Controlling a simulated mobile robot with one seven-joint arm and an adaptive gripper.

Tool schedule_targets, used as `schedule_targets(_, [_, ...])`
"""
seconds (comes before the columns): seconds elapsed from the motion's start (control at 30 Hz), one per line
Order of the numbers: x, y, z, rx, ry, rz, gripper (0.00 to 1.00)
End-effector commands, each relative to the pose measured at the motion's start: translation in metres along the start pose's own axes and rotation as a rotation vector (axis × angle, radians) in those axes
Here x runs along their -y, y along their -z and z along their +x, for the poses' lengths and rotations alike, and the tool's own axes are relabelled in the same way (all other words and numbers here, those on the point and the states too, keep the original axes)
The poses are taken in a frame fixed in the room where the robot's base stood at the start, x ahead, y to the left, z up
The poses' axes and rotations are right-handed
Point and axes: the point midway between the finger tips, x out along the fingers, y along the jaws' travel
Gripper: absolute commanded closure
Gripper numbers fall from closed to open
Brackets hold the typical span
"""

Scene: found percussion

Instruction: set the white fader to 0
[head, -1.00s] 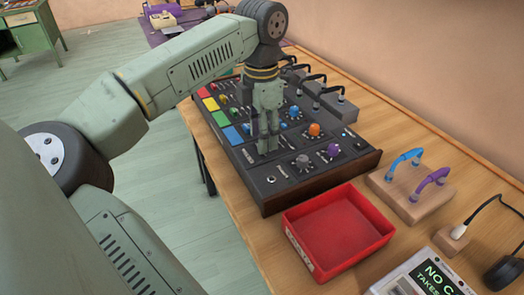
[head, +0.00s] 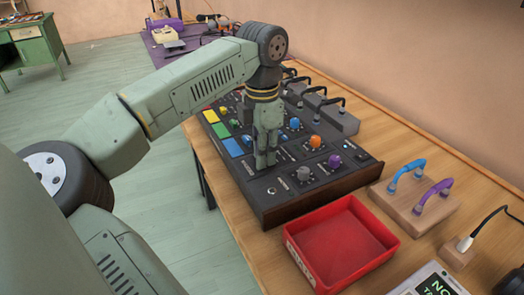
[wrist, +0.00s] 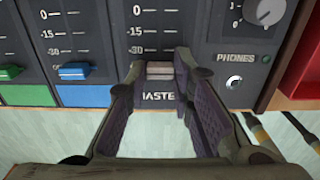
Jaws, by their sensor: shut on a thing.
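The white fader (wrist: 160,70) is a pale cap at the bottom of the MASTER strip in the wrist view, below the -30 mark; 0 is at the top of the printed scale. My gripper (wrist: 161,77) is shut on it, with one finger on each side. In the head view my gripper (head: 265,164) points down onto the front part of the black mixer (head: 285,206), and the fader is hidden there behind the fingers.
A blue fader (wrist: 74,71) and a green fader (wrist: 9,73) stand left of the fingers. The phones knob (wrist: 264,10) and a jack socket (wrist: 233,82) are to the right. A red tray (head: 342,245) and a wooden block with handles (head: 413,205) stand beside the mixer.

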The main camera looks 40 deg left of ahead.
Motion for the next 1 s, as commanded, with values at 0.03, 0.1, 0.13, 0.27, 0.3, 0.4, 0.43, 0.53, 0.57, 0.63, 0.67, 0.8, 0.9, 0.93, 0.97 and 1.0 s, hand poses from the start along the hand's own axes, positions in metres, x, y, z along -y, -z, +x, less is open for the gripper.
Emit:
schedule_targets(0.03, [0.0, 0.0, 0.0, 0.0, 0.001, 0.0, 0.99])
schedule_targets(0.1, [0.0, 0.0, 0.0, 0.0, 0.001, 0.001, 1.0])
schedule_targets(0.13, [0.0, 0.0, 0.0, 0.0, 0.001, 0.001, 1.0])
schedule_targets(0.27, [0.0, 0.0, 0.0, 0.0, 0.001, 0.001, 1.0])
schedule_targets(0.3, [0.0, 0.0, 0.0, 0.0, 0.001, 0.001, 1.0])
schedule_targets(0.4, [0.001, 0.0, 0.0, 0.0, 0.001, 0.001, 1.0])
schedule_targets(0.43, [0.001, 0.0, 0.0, 0.0, 0.001, 0.001, 1.0])
schedule_targets(0.53, [0.001, -0.001, 0.0, 0.0, 0.001, 0.001, 1.0])
schedule_targets(0.57, [0.001, -0.003, 0.0, 0.0, 0.001, 0.002, 1.0])
schedule_targets(0.63, [0.001, -0.012, 0.0, 0.0, 0.002, 0.004, 1.0])
schedule_targets(0.67, [0.001, -0.017, 0.0, 0.0, 0.002, 0.004, 1.0])
schedule_targets(0.8, [0.001, -0.042, 0.0, -0.001, 0.002, 0.004, 1.0])
schedule_targets(0.9, [0.0, -0.051, 0.0, -0.001, 0.002, 0.002, 1.0])
schedule_targets(0.93, [0.0, -0.053, 0.0, -0.001, 0.002, 0.001, 1.0])
schedule_targets(0.97, [0.0, -0.053, 0.0, -0.001, 0.002, 0.001, 1.0])
schedule_targets(1.0, [0.0, -0.053, 0.0, -0.001, 0.002, 0.001, 1.0])
